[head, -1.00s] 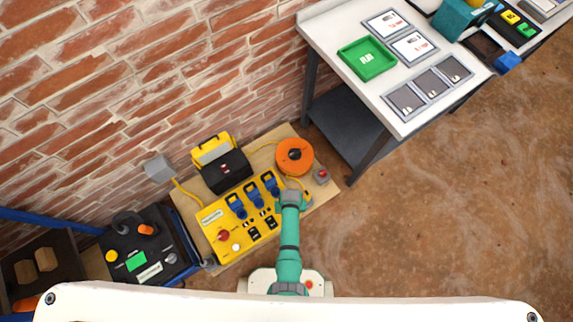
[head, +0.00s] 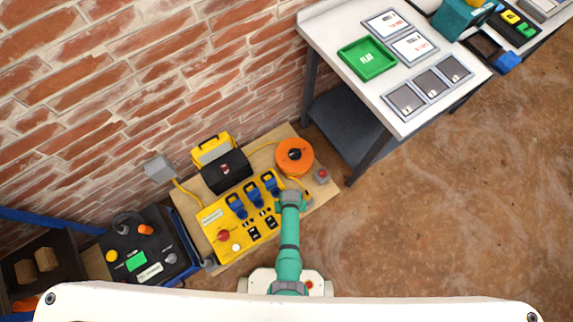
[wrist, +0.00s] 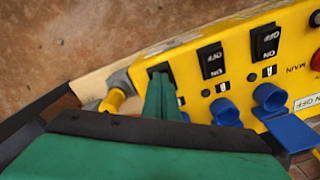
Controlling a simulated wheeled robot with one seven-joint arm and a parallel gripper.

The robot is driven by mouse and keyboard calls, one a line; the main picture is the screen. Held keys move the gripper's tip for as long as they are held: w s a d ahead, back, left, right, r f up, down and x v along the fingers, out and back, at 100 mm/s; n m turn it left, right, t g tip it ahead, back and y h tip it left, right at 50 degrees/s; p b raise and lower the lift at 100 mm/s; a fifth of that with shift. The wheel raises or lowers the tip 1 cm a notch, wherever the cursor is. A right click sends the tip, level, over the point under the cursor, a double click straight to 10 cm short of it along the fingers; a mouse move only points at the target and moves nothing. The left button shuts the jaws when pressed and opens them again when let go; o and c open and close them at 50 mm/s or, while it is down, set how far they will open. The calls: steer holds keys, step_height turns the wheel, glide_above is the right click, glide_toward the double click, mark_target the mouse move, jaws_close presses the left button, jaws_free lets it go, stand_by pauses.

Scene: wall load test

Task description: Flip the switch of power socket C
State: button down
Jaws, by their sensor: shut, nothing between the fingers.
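The yellow power box (head: 222,250) stands on a wooden board, with blue socket covers (head: 254,195) and black rocker switches. In the wrist view its switches marked OFF, switch A (wrist: 266,42) and switch B (wrist: 212,60), show clearly. The third switch in that row, at socket C's place (wrist: 160,70), is mostly hidden behind my green fingers; I cannot read its position. My gripper (wrist: 158,88) is shut and empty, its tips at or just over this third switch. I cannot tell whether they touch. In the head view my gripper (head: 290,197) hides that end of the box.
An orange cable reel (head: 295,156) and a small box with a red button (head: 322,175) stand beside the power box. A black and yellow case (head: 225,170) is behind it, near the brick wall. A white workbench (head: 330,35) stands at upper right. The brown floor at right is open.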

steer(key=shift+f, duration=0.5)
steer(key=shift+r, duration=0.1)
stand_by(0.3)
step_height(320, 180, up, 7)
stand_by(0.9)
stand_by(0.4)
